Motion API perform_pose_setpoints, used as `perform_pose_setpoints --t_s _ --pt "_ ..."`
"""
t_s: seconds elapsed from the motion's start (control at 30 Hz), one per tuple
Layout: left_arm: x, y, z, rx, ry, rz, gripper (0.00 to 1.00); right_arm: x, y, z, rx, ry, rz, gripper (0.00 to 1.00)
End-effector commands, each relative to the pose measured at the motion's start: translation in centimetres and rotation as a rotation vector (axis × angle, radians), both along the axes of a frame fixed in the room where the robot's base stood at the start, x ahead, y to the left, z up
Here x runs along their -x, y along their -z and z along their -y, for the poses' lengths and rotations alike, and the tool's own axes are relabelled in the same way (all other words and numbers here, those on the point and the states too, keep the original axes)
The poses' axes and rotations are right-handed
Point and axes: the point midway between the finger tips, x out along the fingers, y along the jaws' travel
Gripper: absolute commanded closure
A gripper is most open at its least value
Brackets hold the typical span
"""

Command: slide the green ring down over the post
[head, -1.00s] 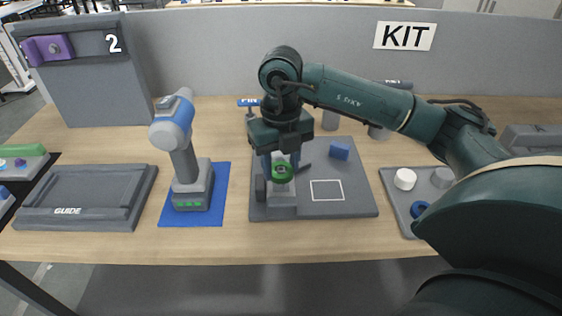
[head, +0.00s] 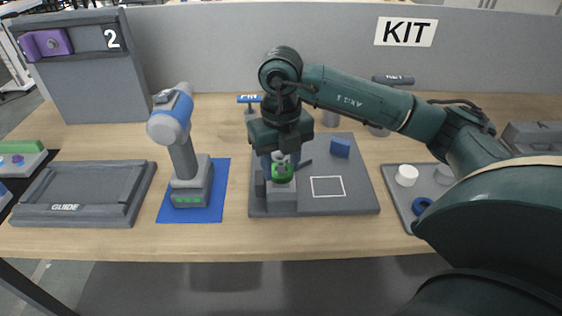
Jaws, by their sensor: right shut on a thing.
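The green ring (head: 282,174) is between the fingers of my right gripper (head: 280,164), which is shut on it. The gripper points down over a grey block (head: 281,197) at the left side of the dark grey board (head: 356,206). A small grey tip (head: 280,158), which looks like the top of the post, shows above the ring between the fingers. The ring appears to be around the post. The lower post is hidden, so I cannot tell how far down the ring sits. My left gripper is not in view.
A blue-grey power tool (head: 184,150) stands on a blue mat (head: 218,214) to the left. A tray (head: 391,187) with white, grey and blue pieces lies right. A GUIDE tray (head: 82,190) is at far left.

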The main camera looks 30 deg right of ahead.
Motion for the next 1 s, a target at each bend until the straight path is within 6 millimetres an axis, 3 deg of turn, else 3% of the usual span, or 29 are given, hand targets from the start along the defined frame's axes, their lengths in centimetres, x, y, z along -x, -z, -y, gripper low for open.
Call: perform_pose_setpoints --t_s 1.0 --pt "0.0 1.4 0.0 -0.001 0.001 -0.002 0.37 0.0 1.4 0.0 0.000 0.000 0.001 0.80"
